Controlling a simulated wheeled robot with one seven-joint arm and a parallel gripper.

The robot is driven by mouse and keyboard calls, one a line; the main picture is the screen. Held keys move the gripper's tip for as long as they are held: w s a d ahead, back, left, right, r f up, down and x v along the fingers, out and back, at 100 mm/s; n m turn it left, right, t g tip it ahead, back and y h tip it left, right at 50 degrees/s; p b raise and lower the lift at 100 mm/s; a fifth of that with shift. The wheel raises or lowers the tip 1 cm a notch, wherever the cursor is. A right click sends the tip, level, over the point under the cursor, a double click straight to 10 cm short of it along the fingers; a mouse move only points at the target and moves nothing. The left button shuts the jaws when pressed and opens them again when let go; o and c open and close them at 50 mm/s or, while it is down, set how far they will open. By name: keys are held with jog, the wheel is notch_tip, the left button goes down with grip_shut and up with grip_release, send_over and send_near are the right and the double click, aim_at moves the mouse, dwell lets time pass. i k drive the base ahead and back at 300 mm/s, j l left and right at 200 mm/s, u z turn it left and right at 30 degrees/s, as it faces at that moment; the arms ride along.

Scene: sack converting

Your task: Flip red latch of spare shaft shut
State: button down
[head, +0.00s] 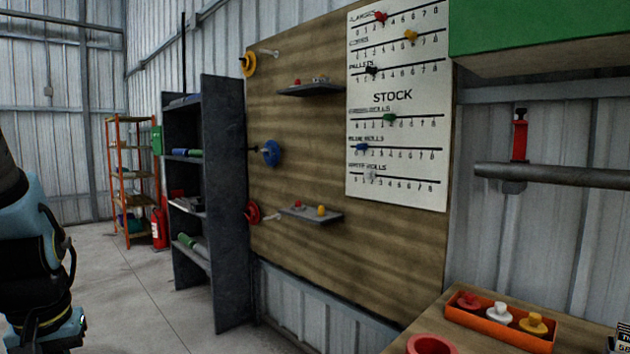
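The red latch (520,138) is at the right in the head view. It stands upright above a grey horizontal shaft (575,177), at a dark bracket on the corrugated wall. A small dark piece tops the latch. The shaft runs out of the picture at the right, so its other end is hidden. Part of my blue and black arm shows at the left edge, far from the latch. I cannot make out my gripper's fingers in this view.
A wooden board (300,120) holds a stock chart (397,105), pegs and small shelves. Below the shaft, a bench (470,335) carries an orange tray (480,319) of colored knobs and a red ring (432,344). A dark shelf unit (225,200) stands left of the board. Open floor (130,290) lies at the left.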

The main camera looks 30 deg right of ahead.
aim_at(521, 116)
jog(key=i+z, duration=0.25)
jog(key=i, duration=0.35)
jog(key=i+j+z, duration=0.2)
jog(key=i, duration=0.45)
jog(key=i+l+z, duration=0.15)
jog(key=i+z, duration=0.35)
jog(key=i, duration=0.35)
jog(key=i+j+z, duration=0.15)
jog(key=i+z, duration=0.35)
jog(key=i, duration=0.35)
jog(key=z, duration=0.35)
jog(key=i, duration=0.05)
